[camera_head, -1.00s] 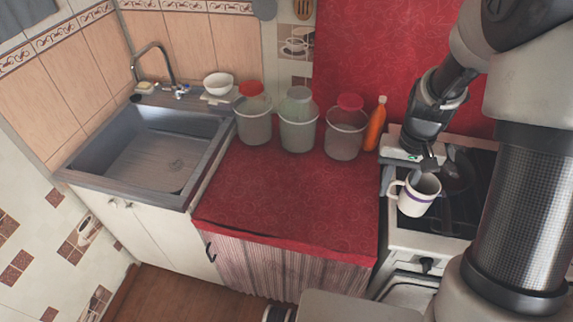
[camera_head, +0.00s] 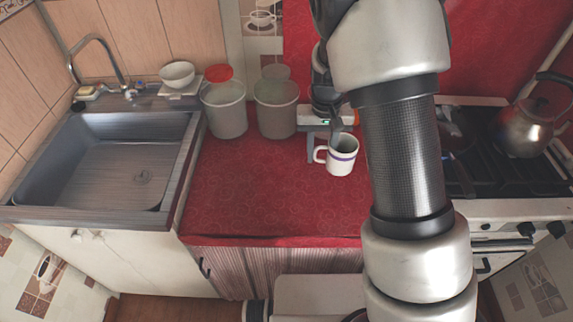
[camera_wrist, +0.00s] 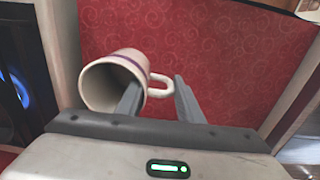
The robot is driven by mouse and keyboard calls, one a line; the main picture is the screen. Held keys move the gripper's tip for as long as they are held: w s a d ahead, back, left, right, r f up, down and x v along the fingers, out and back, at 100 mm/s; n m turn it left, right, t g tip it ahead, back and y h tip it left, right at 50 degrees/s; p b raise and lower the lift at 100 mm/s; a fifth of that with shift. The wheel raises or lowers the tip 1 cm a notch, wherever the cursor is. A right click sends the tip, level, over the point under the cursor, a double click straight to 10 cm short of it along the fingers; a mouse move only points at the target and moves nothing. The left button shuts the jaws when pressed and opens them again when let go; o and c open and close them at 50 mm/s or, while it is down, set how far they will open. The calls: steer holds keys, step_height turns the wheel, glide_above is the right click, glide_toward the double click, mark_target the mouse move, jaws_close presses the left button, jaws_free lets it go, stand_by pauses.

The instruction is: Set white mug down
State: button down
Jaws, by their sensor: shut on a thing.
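The white mug (camera_head: 343,160), with a purple band and a handle on its left, is at the right part of the red counter (camera_head: 250,195). My gripper (camera_head: 325,146) is shut on its wall at the handle side. In the wrist view, the mug (camera_wrist: 98,88) is tilted with its mouth toward me. One finger of my gripper (camera_wrist: 160,95) reaches inside the mouth; the other is outside, beyond the handle. I cannot tell whether the mug's base touches the cloth.
Bins (camera_head: 226,112) and (camera_head: 276,112) stand at the counter's back, left of my gripper. The sink (camera_head: 110,165) is on the left. The stove (camera_head: 510,170) with a metal kettle (camera_head: 525,128) is on the right. The counter's middle and front are clear.

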steer(key=f, duration=1)
steer(key=shift+w+a+f+b, duration=0.2)
steer(key=shift+w+f+b, duration=0.05)
steer(key=shift+f+b, duration=0.1)
steer(key=shift+f, duration=0.15)
steer(key=c, duration=1.2)
jaws_free()
